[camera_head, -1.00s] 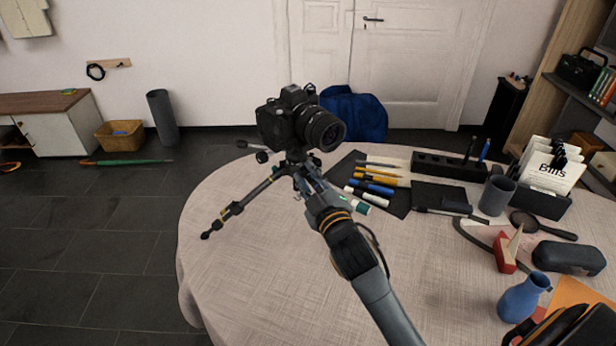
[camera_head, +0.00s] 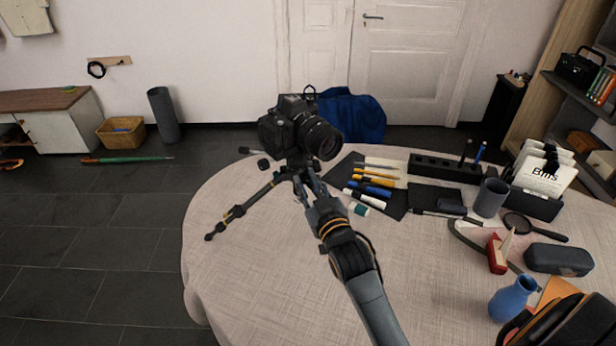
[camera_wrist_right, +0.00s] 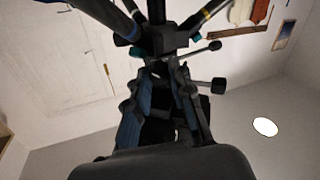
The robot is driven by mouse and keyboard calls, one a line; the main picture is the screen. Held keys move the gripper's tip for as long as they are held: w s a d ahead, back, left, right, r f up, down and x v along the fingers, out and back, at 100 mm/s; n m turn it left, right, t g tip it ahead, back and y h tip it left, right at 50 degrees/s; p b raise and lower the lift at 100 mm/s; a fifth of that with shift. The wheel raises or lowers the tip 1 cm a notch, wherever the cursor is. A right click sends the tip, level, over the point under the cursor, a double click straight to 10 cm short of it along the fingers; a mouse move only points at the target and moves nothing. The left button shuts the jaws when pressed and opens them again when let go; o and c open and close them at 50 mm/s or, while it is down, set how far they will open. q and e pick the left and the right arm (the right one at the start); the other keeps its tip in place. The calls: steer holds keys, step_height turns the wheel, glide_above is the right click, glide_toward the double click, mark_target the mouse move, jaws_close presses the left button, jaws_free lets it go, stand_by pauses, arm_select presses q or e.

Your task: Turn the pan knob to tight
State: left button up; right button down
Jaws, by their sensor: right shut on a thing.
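A black camera (camera_head: 298,130) sits upright on a tripod (camera_head: 243,212) that stands on the table. My right gripper (camera_head: 303,178) reaches in from the front to the tripod head, just below the camera. Its fingers (camera_wrist_right: 162,78) are shut on the pan knob at the head, which they mostly hide. The knob's marking and how far it is turned do not show. In the right wrist view, tripod legs spread at the top, and another black knob (camera_wrist_right: 217,86) and a handle (camera_wrist_right: 214,46) stick out beside the fingers. My left gripper is not in view.
The round table (camera_head: 250,270) is clear at front left. Pens and markers (camera_head: 372,187) lie on a dark mat right of the tripod. A black organizer (camera_head: 447,166), a cup (camera_head: 490,197), a red stamp (camera_head: 497,253) and a blue vase (camera_head: 514,297) stand farther right.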

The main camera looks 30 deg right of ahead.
steer(key=shift+m+p, duration=0.6)
steer(key=shift+m, duration=0.5)
steer(key=c, duration=1.2)
jaws_free()
steer(key=shift+o, duration=0.2)
steer(key=s+a, duration=0.1)
steer(key=s, duration=1.1)
steer(key=shift+a, duration=0.15)
